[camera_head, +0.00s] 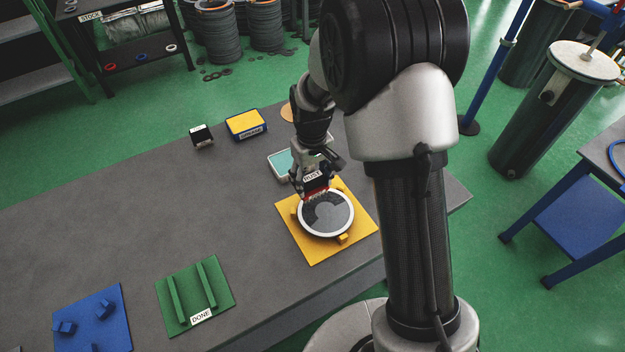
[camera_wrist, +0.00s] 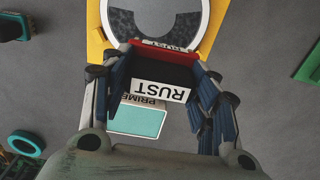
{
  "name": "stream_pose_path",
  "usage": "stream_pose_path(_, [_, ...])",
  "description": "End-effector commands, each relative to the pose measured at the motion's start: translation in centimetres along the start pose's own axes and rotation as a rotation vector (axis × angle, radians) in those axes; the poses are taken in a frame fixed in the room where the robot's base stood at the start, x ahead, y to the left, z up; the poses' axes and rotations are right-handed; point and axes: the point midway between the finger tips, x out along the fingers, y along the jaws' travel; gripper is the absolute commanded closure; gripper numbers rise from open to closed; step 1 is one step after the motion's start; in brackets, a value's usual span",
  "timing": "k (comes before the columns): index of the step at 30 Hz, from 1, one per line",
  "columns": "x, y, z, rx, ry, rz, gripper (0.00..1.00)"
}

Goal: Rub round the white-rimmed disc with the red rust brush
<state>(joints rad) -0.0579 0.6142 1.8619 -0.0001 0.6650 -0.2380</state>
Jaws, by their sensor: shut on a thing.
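The white-rimmed disc (camera_head: 326,214) lies on a yellow mat (camera_head: 312,252) at the table's right end. Its face is grey with a darker curved band. My gripper (camera_head: 313,184) is above the disc's far edge, shut on the red rust brush (camera_head: 316,192). In the wrist view, the disc (camera_wrist: 152,5) is at the top, and the brush (camera_wrist: 160,80) with its "RUST" label sits between the fingers of my gripper (camera_wrist: 160,84). The brush's red edge overlaps the disc near the rim; I cannot tell whether it touches.
A teal "PRIME" pad (camera_head: 280,164) lies just behind my gripper. A yellow-topped box (camera_head: 246,124) and a black block (camera_head: 201,136) stand at the back. A green "DONE" mat (camera_head: 194,290) and a blue mat (camera_head: 92,320) lie front left. The table's middle is clear.

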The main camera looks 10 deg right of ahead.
Motion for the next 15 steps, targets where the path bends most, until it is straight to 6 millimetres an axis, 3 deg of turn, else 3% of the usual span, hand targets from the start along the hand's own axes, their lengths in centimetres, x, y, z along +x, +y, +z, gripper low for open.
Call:
stream_pose_path(7, [-2.5,-0.1,-0.1,0.0,0.001,0.0,0.68])
stream_pose_path(15, [-3.0,-0.1,-0.2,0.001,0.0,0.0,0.68])
